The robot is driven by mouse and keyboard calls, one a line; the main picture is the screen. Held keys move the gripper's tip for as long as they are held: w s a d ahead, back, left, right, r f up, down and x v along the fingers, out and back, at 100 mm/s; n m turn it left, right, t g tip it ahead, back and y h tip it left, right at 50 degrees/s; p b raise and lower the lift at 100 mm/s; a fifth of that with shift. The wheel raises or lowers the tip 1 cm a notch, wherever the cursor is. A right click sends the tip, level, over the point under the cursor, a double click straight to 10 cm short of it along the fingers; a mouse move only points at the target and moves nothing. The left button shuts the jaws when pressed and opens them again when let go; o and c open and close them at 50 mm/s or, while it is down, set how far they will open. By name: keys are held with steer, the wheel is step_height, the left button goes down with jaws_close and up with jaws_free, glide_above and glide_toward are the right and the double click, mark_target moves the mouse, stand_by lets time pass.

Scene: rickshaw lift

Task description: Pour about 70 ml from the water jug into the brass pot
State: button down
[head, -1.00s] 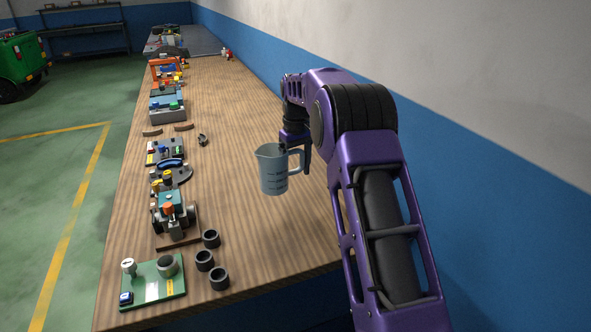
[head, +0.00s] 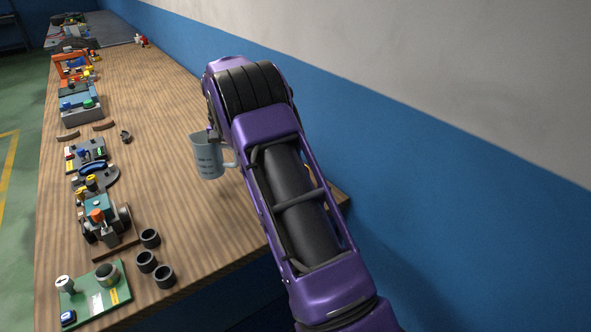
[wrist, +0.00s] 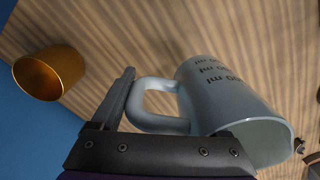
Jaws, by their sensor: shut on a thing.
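The water jug (head: 207,158) is pale blue-grey with dark markings, and looks nearly upright above the wooden bench in the head view. It also shows large in the wrist view (wrist: 225,95), with its handle at the left. My gripper (head: 214,136) is shut on the jug by its handle side; the wrist view shows one dark finger beside the handle (wrist: 150,108). The brass pot (wrist: 50,75) stands apart from the jug at the left of the wrist view. My arm seems to hide it in the head view. The water level is not visible.
The wooden bench (head: 180,215) is mostly clear around the jug. Several black cups (head: 150,239), a green board (head: 95,293) and model parts line its left side. A blue and white wall (head: 440,180) runs close along the right.

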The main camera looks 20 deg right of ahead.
steer(key=m, duration=0.2)
steer(key=f+m, duration=0.1)
steer(key=m, duration=0.3)
steer(key=shift+w+d+f+p, duration=0.1)
steer(key=shift+d+f+p, duration=0.05)
steer(key=shift+f+p, duration=0.15)
steer(key=m, duration=0.2)
steer(key=f+m, duration=0.1)
steer(key=m, duration=0.3)
steer(key=shift+w+d+f+m+p, duration=0.15)
steer(key=shift+d+f+m+p, duration=0.1)
steer(key=shift+m+p, duration=0.1)
steer(key=m, duration=0.4)
steer(key=f+m, duration=0.1)
steer(key=m, duration=0.1)
steer(key=shift+w+d+p, duration=0.2)
steer(key=shift+d+p, duration=0.1)
steer(key=shift+p, duration=0.05)
steer(key=m, duration=0.4)
steer(key=f+m, duration=0.1)
steer(key=m, duration=0.1)
steer(key=shift+w+d+m+p, duration=0.2)
steer(key=shift+d+m+p, duration=0.1)
steer(key=shift+d+m, duration=0.05)
steer(key=shift+r, duration=0.1)
